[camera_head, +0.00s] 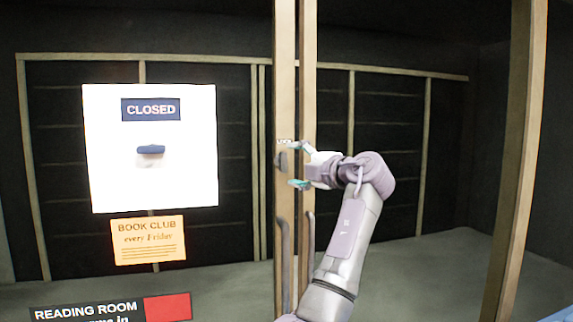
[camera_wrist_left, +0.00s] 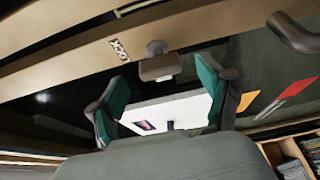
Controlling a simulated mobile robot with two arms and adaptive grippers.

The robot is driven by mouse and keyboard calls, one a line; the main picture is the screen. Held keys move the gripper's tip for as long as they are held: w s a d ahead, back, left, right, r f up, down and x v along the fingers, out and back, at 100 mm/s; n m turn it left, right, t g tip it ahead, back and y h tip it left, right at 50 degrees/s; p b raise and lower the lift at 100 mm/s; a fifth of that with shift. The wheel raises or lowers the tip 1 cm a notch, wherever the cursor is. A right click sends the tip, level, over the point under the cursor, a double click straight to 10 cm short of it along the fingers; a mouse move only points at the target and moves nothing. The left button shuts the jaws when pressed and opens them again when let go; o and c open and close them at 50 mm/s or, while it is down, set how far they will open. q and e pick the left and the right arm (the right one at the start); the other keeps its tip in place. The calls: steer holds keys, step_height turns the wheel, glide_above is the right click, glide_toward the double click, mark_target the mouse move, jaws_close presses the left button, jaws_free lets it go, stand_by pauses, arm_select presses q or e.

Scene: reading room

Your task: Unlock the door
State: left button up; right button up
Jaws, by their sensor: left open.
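The door (camera_head: 284,60) is wood-framed with dark glass and stands upright in the middle of the head view. A small grey lock knob (camera_head: 281,161) sits on its stile, below a small white label (camera_head: 283,142). In the left wrist view the label (camera_wrist_left: 119,48) reads LOCK, and the lock knob (camera_wrist_left: 159,66) shows beyond and between the fingertips. My left gripper (camera_head: 299,165) is open and empty, just right of the knob, its fingers one above the other. I see no contact with the knob. My right gripper is not in view.
Long vertical door handles (camera_head: 285,265) hang below the lock. A white panel with a CLOSED sign (camera_head: 150,109) and an orange BOOK CLUB notice (camera_head: 148,240) are to the left. A wooden post (camera_head: 515,160) stands at right.

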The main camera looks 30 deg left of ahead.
arm_select(q)
steer(key=v, duration=0.8)
